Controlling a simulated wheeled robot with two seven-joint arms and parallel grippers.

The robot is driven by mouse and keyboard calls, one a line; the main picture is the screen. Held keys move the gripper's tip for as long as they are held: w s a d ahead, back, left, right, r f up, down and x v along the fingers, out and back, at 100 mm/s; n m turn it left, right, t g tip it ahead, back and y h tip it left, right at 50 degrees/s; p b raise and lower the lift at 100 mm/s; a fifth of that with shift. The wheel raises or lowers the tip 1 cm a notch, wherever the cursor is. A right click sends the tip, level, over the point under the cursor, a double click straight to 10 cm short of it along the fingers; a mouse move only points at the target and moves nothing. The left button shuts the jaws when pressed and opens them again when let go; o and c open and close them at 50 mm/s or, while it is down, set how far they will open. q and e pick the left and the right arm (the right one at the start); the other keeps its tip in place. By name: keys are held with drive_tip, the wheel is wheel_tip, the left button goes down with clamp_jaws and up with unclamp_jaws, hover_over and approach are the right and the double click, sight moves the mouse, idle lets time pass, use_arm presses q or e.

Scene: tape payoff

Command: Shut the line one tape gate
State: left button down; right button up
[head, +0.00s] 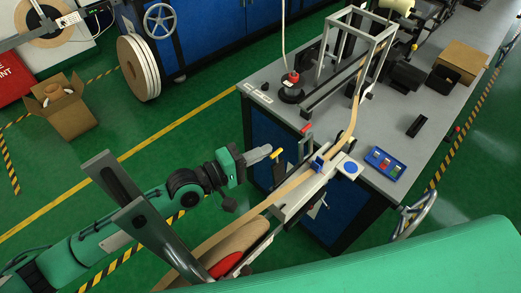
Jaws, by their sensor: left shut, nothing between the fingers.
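My left gripper (262,154) comes in from the left with its fingers shut and empty. Its tip is beside a small yellow piece (278,153), just left of the tape path; I cannot tell whether they touch. A small blue block (317,163) sits at the tape on this plate. I cannot tell for certain which part is the gate, or whether it is open. My right gripper is not in view.
The grey bench (375,130) carries a metal frame (360,50), a red-topped button (293,77), a control box (384,163) and a cardboard box (463,57). Grey bars (150,232) cross near my left arm.

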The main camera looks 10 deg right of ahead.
sight(271, 158)
use_arm(q)
drive_tip(key=s+m+p, duration=0.1)
drive_tip(key=p, duration=0.1)
drive_tip(key=s+d+r+m+p, duration=0.1)
drive_tip(key=p, duration=0.1)
drive_tip(key=d+p, duration=0.1)
drive_tip(key=shift+s+r+m+y+p, duration=0.25)
drive_tip(key=shift+s+m+y+p, duration=0.15)
drive_tip(key=shift+s+d+f+m+y+p, duration=0.3)
drive_tip(key=shift+s+d+m+p, duration=0.1)
drive_tip(key=shift+s+m+p, duration=0.3)
drive_tip(key=shift+w, duration=0.1)
drive_tip(key=shift+r, duration=0.1)
